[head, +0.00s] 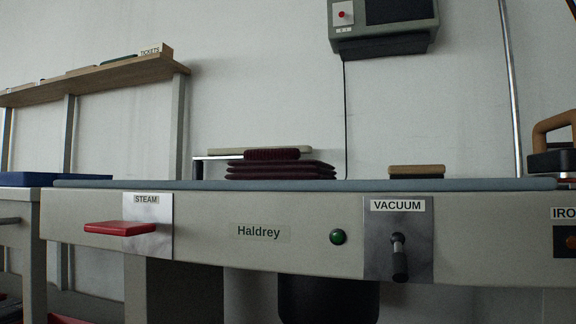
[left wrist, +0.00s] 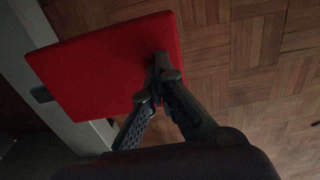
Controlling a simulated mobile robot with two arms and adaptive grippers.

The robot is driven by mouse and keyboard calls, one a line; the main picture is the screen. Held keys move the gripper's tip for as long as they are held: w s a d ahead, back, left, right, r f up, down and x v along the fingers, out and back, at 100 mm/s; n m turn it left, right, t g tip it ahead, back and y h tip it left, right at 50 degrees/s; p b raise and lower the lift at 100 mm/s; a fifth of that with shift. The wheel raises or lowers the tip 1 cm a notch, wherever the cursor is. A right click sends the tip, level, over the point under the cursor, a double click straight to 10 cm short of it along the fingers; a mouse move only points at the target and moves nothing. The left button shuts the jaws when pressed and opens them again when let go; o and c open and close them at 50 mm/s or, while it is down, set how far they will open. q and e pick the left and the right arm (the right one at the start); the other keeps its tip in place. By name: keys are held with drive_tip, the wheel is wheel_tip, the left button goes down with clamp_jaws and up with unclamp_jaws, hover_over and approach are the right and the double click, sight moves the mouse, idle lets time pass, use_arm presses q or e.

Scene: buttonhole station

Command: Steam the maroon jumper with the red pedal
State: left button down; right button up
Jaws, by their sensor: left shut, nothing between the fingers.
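The maroon jumper (head: 280,170) lies folded on the table's top, with a ribbed maroon part (head: 272,154) above it. A flat red paddle (head: 119,228) sticks out from the table front under the STEAM label. A second red piece (head: 66,319) shows low at the bottom left, mostly cut off. In the left wrist view my left gripper (left wrist: 163,72) is shut and empty, its fingertips overlapping a square red pedal (left wrist: 105,65). I cannot tell if they touch it. Neither gripper shows in the head view.
The pressing table (head: 450,185) carries a wooden block (head: 416,171). A VACUUM lever (head: 399,258) and green button (head: 338,237) are on its front. An iron (head: 556,150) stands at right, a blue pad (head: 50,180) at left. Parquet floor (left wrist: 250,60) lies below the pedal.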

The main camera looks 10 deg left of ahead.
use_arm(q)
drive_tip(key=shift+r+p, duration=1.4)
drive_tip(key=shift+r, duration=0.5)
drive_tip(key=shift+r+p, duration=0.3)
drive_tip(key=shift+r, duration=0.05)
drive_tip(key=shift+r+p, duration=0.3)
drive_tip(key=shift+r, duration=0.1)
